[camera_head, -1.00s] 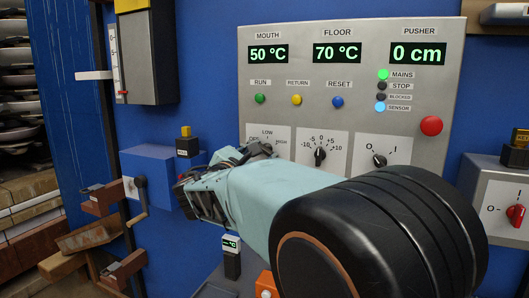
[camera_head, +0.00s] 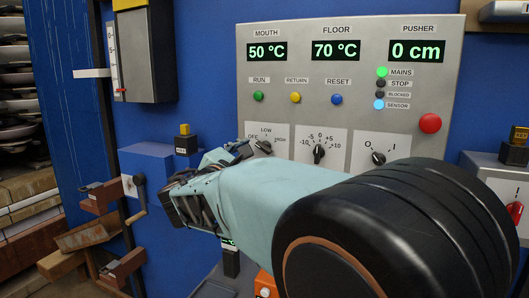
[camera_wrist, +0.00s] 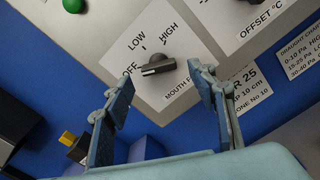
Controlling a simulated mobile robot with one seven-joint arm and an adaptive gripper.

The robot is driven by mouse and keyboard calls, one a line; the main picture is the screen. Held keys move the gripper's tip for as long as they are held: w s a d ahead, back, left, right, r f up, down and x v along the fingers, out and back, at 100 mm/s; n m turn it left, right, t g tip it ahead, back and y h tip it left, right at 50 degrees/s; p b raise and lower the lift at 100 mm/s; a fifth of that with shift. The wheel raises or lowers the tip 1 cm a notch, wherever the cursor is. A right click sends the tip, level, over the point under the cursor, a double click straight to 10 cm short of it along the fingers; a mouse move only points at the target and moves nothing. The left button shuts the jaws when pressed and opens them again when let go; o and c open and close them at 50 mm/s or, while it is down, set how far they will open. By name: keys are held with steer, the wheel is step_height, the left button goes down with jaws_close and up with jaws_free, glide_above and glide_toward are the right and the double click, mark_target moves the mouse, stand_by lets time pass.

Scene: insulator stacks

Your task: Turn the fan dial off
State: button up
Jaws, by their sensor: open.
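The fan dial (camera_wrist: 160,66) is a dark knob on a white plate marked OFF, LOW and HIGH, with partly hidden text starting "MOUTH F". In the wrist view, its white-lined end points left, towards OFF. The dial also shows in the head view (camera_head: 263,147), just above my gripper. My gripper (camera_wrist: 162,82) is open, its two fingers on either side of the dial in the wrist view. Nothing is between the fingers, and they look apart from the knob. In the head view, my arm hides the lower edge of the dial's plate.
An offset dial (camera_head: 319,154) and an O/I switch (camera_head: 378,158) sit to the right of the fan dial. A red button (camera_head: 430,123) is farther right. A blue box (camera_head: 150,170) with a crank stands left.

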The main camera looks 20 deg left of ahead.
steer(key=s, duration=0.9)
steer(key=shift+a, duration=0.35)
steer(key=shift+w+d, duration=0.1)
